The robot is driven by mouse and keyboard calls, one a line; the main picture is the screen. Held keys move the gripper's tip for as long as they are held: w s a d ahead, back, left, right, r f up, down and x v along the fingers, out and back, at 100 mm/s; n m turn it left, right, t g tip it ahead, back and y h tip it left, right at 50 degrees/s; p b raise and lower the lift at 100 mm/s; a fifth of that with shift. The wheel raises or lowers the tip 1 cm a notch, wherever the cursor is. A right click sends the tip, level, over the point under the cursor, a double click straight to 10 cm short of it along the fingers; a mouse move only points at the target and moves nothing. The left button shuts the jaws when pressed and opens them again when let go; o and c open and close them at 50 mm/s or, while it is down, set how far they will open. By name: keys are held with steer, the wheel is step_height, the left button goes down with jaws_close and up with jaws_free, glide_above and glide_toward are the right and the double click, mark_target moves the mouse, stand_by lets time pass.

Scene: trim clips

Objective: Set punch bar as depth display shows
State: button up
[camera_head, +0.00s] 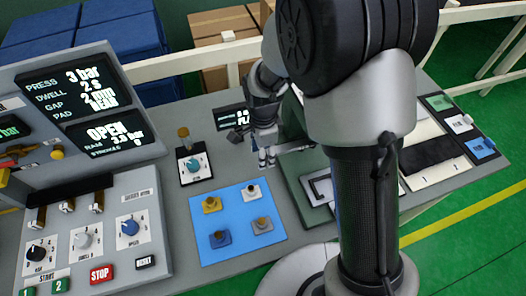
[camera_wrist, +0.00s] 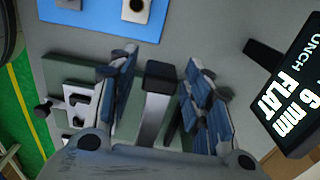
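My gripper (camera_head: 267,155) hangs over the press at the middle of the bench. In the wrist view its two blue-padded fingers (camera_wrist: 160,100) are apart. A silver bar with a black block at one end (camera_wrist: 152,118), apparently the punch bar, shows between them; I cannot tell whether either finger touches it. A small black display (camera_wrist: 288,105) reads "6 mm FLAT", with "PUNCH" partly cut off. In the head view this display (camera_head: 230,117) is partly hidden behind my gripper. The green press base (camera_head: 300,190) is partly hidden by my arm.
A blue mat (camera_head: 238,238) with several small clips lies in front of the gripper. Control panels with large displays (camera_head: 82,90) fill the left. Strips and coloured blocks (camera_head: 480,147) lie at right.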

mark_target(277, 150)
jaws_close()
stand_by(0.3)
steer(key=d, duration=0.2)
steer(key=w+d, duration=0.1)
steer(key=d, duration=0.1)
steer(key=shift+w+d, duration=0.1)
steer(key=shift+d, duration=0.05)
steer(key=shift+o, duration=0.9)
jaws_free()
steer(key=shift+r, duration=0.15)
